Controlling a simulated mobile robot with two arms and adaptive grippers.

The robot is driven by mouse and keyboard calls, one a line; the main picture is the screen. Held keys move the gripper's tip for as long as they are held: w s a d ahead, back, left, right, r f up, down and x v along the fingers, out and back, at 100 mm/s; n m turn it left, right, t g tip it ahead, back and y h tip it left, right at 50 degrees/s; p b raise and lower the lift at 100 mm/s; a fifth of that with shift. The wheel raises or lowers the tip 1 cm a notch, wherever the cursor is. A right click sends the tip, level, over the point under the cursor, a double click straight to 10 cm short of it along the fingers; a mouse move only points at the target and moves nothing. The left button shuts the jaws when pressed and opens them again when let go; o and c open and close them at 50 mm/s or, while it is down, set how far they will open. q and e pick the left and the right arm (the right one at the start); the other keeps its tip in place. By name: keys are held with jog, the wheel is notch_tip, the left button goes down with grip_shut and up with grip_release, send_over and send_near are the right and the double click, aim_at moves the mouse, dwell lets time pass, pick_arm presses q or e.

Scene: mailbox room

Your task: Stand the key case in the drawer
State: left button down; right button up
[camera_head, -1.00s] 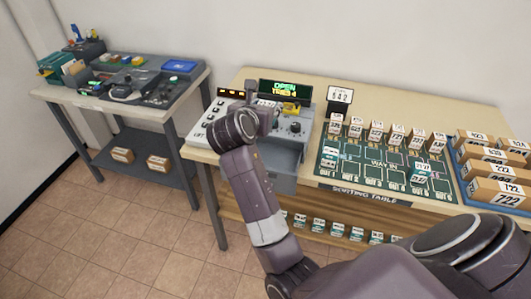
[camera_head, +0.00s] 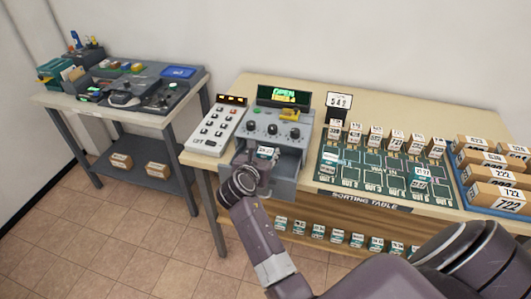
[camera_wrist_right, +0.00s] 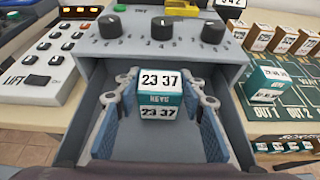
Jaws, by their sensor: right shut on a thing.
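The key case (camera_wrist_right: 158,92) is a small white and teal box marked "23 37" and "KEYS". My right gripper (camera_wrist_right: 161,88) is shut on it, with one finger at each side. In the head view the case (camera_head: 266,152) shows just beyond my right gripper (camera_head: 262,160). The grey drawer (camera_head: 286,187) is pulled out below the console. The case is over or inside the drawer; its top and front face show upright. Its underside is hidden, so I cannot tell whether it touches the drawer floor. My left gripper is not in view.
The console (camera_head: 272,126) with three knobs stands directly behind the drawer. A white button panel (camera_head: 216,127) is to its left. The green sorting mat (camera_head: 345,173) with several small boxes is to the right. Brown parcels (camera_head: 495,172) sit at the far right.

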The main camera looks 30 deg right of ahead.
jog(key=shift+f, duration=0.1)
jog(key=shift+f, duration=0.45)
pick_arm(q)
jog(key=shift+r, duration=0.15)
pick_arm(e)
jog(key=o, duration=1.2)
jog(key=shift+r, duration=0.1)
